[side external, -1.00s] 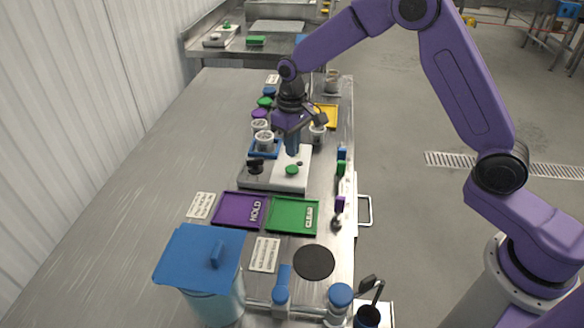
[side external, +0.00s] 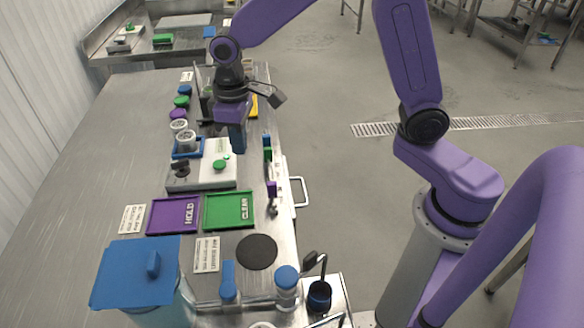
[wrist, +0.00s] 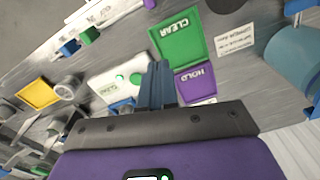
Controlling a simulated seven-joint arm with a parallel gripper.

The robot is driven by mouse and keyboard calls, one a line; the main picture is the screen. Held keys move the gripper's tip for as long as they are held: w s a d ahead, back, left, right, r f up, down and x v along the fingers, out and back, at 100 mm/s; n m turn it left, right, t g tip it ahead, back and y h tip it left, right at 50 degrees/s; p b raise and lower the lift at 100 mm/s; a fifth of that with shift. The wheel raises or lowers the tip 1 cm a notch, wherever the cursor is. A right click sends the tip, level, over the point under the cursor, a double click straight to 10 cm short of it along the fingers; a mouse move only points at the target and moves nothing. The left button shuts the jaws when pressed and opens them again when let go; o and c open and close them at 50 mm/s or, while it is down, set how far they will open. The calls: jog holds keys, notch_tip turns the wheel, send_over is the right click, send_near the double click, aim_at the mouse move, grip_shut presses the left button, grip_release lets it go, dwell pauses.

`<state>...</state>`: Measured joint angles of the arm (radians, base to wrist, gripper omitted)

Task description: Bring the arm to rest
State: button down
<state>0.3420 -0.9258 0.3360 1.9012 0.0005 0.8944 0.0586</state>
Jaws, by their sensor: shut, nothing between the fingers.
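My gripper (side external: 238,150) has a purple body and dark blue fingers, shut and empty, pointing down above the right edge of the white scale (side external: 222,174). In the wrist view the closed fingers (wrist: 157,72) stand in front of the scale, with nothing between them. The exact gap between the fingertips and the scale cannot be told.
The purple HOLD tray (side external: 172,228) and the green CLEAR tray (side external: 229,224) lie in front of the scale. A blue-lidded bin (side external: 130,265) stands at front left. The table's left part is clear.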

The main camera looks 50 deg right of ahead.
jog(key=s+d+r+n, duration=0.1)
jog(key=s+d+n, duration=0.2)
jog(key=s, duration=0.9)
jog(key=s+d+r+n, duration=0.1)
jog(key=s+d+n, duration=0.2)
jog(key=s, duration=1)
jog(key=d, duration=0.3)
jog(key=shift+s+d+r+n, duration=0.25)
jog(key=shift+s+r+n, duration=0.05)
jog(key=shift+r, duration=0.1)
